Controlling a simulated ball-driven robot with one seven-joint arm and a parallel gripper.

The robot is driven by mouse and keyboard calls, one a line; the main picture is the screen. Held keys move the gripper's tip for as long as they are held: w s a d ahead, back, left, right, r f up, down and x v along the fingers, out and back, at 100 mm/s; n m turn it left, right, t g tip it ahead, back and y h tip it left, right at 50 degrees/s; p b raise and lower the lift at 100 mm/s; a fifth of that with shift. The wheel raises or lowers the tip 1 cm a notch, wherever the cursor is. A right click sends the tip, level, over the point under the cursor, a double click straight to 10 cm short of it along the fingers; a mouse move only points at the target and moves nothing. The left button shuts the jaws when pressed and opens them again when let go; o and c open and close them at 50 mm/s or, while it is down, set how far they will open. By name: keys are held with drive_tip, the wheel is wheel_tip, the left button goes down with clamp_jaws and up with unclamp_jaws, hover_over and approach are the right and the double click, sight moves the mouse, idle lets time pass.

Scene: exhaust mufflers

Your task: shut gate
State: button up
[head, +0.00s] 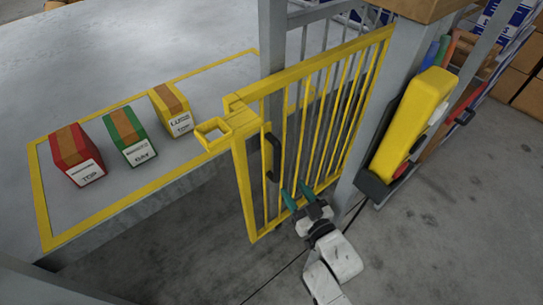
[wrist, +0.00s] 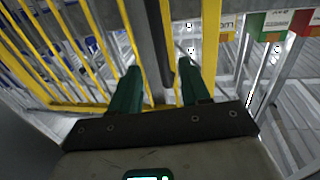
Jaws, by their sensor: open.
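The yellow barred gate (head: 318,62) stands swung out from the grey frame post (head: 272,38), its free edge toward me on the left. A square yellow loop (head: 213,134) sticks out from its upper free corner. A black handle (head: 275,155) is on the gate near that edge. My gripper (head: 296,191) is open, its green fingers low in front of the bars, below and right of the handle. In the wrist view my gripper (wrist: 160,82) faces the yellow bars (wrist: 168,35); a dark upright bar (wrist: 148,50) shows between the fingers. I cannot tell whether anything touches.
Red (head: 76,155), green (head: 130,135) and yellow (head: 172,110) boxes stand on the grey platform (head: 100,212) at left, inside a yellow border. A rack with a yellow case (head: 412,122) stands right of the gate. The floor (head: 440,245) at lower right is clear.

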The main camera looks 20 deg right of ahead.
sight(279, 167)
drive_tip(key=w, duration=0.7)
drive_tip(key=w+a, duration=0.1)
drive_tip(key=w, duration=0.2)
drive_tip(key=shift+w+a, duration=0.1)
drive_tip(key=shift+w, duration=0.25)
drive_tip(key=shift+c, duration=0.4)
clamp_jaws()
